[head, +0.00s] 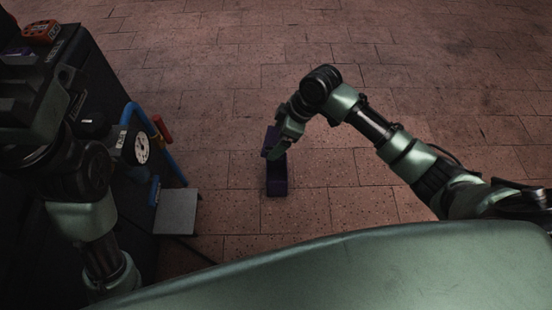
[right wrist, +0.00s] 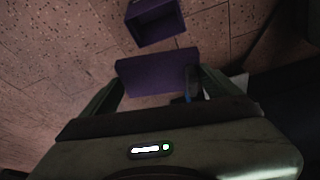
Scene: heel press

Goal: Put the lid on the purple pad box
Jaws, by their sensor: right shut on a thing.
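The purple pad box (head: 277,182) stands on the brick floor, and its open, hollow top shows in the right wrist view (right wrist: 156,27). My right gripper (head: 276,150) is shut on the purple lid (right wrist: 155,70), a flat plate between its two fingers. In the head view the lid (head: 271,139) is just beyond the box and looks tilted up. In the wrist view the lid and box look close but apart; their exact gap cannot be told. My left gripper (head: 32,105) is at the left edge, dark, with its jaws not clear.
The floor right of the box is clear.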

